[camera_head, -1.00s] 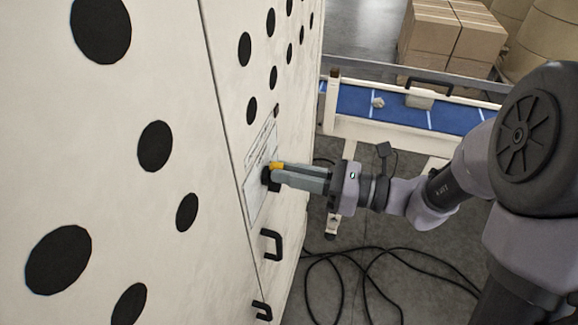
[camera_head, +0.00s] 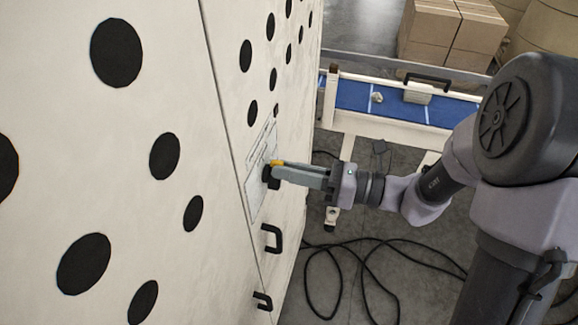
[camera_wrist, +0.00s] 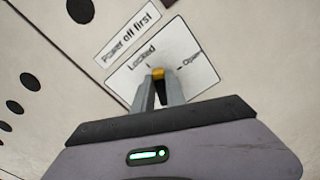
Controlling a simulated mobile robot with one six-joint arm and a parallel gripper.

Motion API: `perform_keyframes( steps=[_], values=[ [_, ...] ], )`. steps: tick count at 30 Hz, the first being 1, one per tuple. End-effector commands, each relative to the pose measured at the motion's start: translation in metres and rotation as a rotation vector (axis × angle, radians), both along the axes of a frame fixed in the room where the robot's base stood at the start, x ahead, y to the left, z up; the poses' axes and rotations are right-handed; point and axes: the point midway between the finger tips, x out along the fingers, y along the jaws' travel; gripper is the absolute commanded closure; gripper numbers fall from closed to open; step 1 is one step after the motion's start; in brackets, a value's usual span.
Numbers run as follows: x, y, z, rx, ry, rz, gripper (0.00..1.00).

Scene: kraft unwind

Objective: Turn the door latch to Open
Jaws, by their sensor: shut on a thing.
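The door latch (camera_head: 268,174) is a small dark knob with a yellow top on a white label plate (camera_head: 256,194) on the cream cabinet door. In the wrist view the yellow tip of the latch (camera_wrist: 158,72) sits between my fingertips, close to the word "Locked" and left of the word "Open" on the plate (camera_wrist: 190,58). My gripper (camera_head: 279,170) is shut on the latch; it also shows in the wrist view (camera_wrist: 157,84). The fingers hide most of the latch's body.
Two black handles (camera_head: 272,238) stick out of the cabinet below the latch. A "Power off first" label (camera_wrist: 128,30) is beside the plate. A blue-topped conveyor (camera_head: 360,98) stands behind my arm, with cardboard boxes (camera_head: 455,35) farther back. Black cables (camera_head: 375,245) lie on the floor.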

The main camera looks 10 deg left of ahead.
Motion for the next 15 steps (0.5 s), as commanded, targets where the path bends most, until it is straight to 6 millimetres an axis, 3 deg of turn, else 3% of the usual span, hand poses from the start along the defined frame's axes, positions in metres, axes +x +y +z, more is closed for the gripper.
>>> perform_keyframes(
  steps=[15],
  values=[
    [0.0009,-0.0001,-0.0009,0.011,0.184,0.003,1.00]
  ],
)
